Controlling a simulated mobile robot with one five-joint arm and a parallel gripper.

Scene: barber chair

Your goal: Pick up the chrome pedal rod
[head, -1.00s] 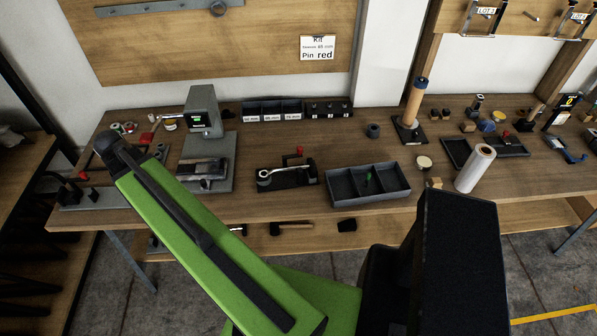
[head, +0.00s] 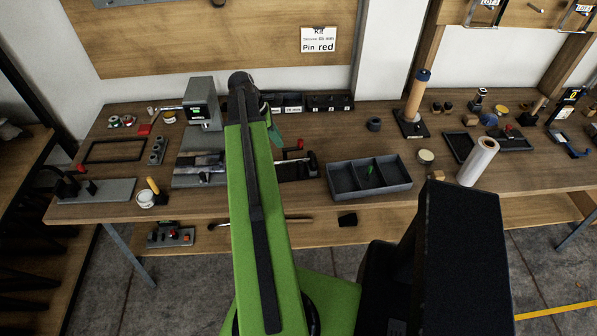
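I cannot pick out the chrome pedal rod with certainty. A black fixture (head: 297,168) with a red-tipped lever stands on the workbench, and my arm hides its left part, where a shiny metal part showed earlier. A grey press-like machine (head: 203,108) stands left of my arm, with a shiny metallic part (head: 205,166) low on its base. My green arm rises through the middle of the head view, and its far joint is over the back of the bench.
A grey three-compartment tray (head: 340,184) with a green item sits right of the fixture. A white roll (head: 478,161) and a peg on a black stand (head: 412,128) are farther right. A white cup (head: 146,199) stands at the left front. Labelled bins (head: 285,103) line the back.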

